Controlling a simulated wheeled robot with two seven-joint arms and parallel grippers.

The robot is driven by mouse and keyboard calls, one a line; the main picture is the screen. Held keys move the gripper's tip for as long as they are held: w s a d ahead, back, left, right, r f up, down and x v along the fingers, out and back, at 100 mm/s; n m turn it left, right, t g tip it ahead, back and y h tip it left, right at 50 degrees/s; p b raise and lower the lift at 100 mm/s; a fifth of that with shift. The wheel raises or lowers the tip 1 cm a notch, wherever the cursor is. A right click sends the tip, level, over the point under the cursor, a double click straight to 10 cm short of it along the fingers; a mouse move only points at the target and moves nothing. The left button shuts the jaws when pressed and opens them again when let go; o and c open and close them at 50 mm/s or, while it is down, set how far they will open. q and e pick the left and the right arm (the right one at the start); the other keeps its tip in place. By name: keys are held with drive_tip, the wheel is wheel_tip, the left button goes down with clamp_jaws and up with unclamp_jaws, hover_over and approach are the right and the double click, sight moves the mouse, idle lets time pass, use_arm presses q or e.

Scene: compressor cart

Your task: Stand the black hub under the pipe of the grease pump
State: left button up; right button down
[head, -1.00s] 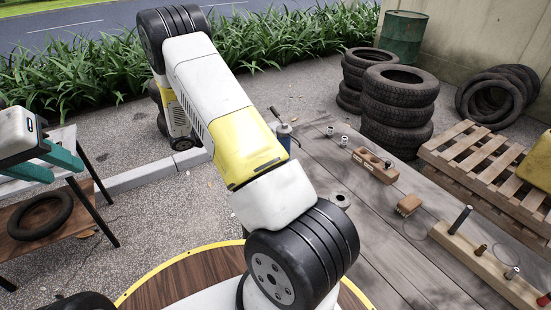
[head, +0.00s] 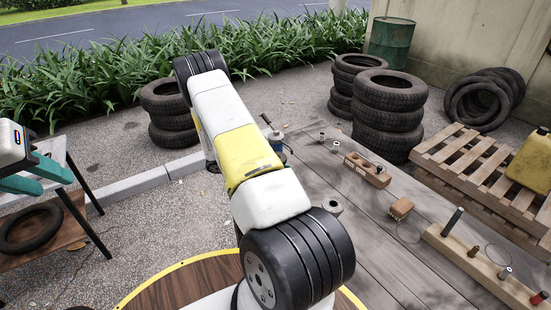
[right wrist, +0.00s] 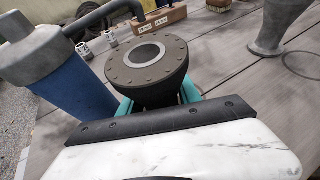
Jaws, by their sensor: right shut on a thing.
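The black hub (right wrist: 140,84), a dark round body with a bolted flange and pale central ring, is held upright between the teal fingers of my right gripper (right wrist: 150,104) in the right wrist view. The grease pump (right wrist: 76,112) is a blue cylinder with a grey top, just left of the hub. Its grey pipe (right wrist: 98,17) arches toward the hub's far side. I cannot tell whether the hub touches the table. In the head view the pump (head: 276,143) is partly hidden by my right arm, which hides the hub. My left gripper (head: 36,176) is open and empty at the left.
The grey plank table (head: 375,270) carries a labelled wooden block (head: 367,171), small metal fittings (head: 322,137), a brush (head: 401,208) and a pegged wooden rail (head: 480,266). A grey flared part (right wrist: 280,25) stands right of the hub. Tyres (head: 388,108) stand behind the table.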

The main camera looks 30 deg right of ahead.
sight(298, 180)
drive_tip(key=d, duration=0.1)
drive_tip(key=s+d, duration=0.1)
drive_tip(key=d, duration=0.2)
drive_tip(key=shift+s+d, duration=0.25)
drive_tip(key=shift+d+f, duration=0.35)
drive_tip(key=shift+f, duration=0.35)
drive_tip(key=shift+f, duration=0.1)
drive_tip(key=c, duration=0.8)
unclamp_jaws()
drive_tip(key=shift+f, duration=0.1)
